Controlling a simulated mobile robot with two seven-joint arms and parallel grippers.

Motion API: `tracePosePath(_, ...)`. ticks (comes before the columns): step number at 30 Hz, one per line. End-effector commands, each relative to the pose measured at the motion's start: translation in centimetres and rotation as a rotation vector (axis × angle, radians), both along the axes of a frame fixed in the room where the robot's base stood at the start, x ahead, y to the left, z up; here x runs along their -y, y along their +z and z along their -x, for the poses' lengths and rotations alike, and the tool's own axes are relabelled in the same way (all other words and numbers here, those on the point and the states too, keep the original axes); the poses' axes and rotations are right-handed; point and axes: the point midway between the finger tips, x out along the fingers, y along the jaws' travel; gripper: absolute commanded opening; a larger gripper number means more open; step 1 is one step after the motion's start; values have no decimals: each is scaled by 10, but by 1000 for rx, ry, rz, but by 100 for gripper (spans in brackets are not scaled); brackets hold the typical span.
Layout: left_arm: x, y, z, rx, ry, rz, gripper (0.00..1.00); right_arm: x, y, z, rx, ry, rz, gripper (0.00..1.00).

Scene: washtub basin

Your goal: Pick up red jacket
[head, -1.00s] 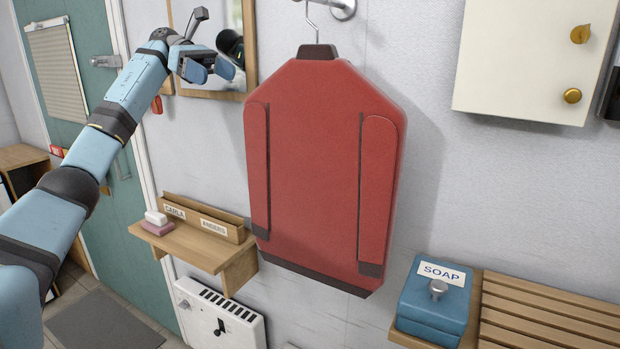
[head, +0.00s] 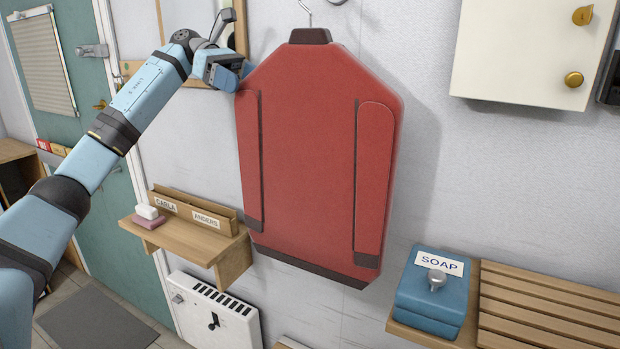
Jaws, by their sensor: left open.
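The red jacket (head: 308,160) hangs on the wall from a thin metal hanger hook (head: 306,14), with a dark collar, dark cuffs and a dark hem. My left gripper (head: 240,77) is at the jacket's upper left edge, near the shoulder. The sensed open jaws are seen end-on and partly hidden, and I cannot tell whether they touch the cloth. Nothing shows held in them. My right gripper is out of view.
A mirror frame (head: 241,30) is behind my left gripper. A wooden shelf (head: 180,240) with a soap bar and name holders sits lower left. A blue soap box (head: 432,302) and slatted rack (head: 545,315) are lower right. A white cabinet (head: 520,50) hangs upper right.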

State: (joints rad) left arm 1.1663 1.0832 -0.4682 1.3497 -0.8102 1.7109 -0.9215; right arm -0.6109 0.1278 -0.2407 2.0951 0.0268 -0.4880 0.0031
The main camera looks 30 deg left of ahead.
Motion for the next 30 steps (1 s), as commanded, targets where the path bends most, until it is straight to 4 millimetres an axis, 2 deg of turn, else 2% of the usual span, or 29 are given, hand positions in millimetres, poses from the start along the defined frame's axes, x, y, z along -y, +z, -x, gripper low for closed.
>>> tracePosePath(3,17,-8,-3,-1,-2,-2,77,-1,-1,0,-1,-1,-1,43)
tracePosePath(6,25,-11,-4,-1,-1,-1,77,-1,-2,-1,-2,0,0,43)
tracePosePath(14,28,-12,-5,-1,0,0,77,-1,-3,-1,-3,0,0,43)
tracePosePath(17,28,-12,-5,-1,0,0,56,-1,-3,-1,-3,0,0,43)
tracePosePath(24,27,-11,-5,0,0,0,1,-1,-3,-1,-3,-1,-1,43)
tracePosePath(30,27,-10,-4,2,1,2,0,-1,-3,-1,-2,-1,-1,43)
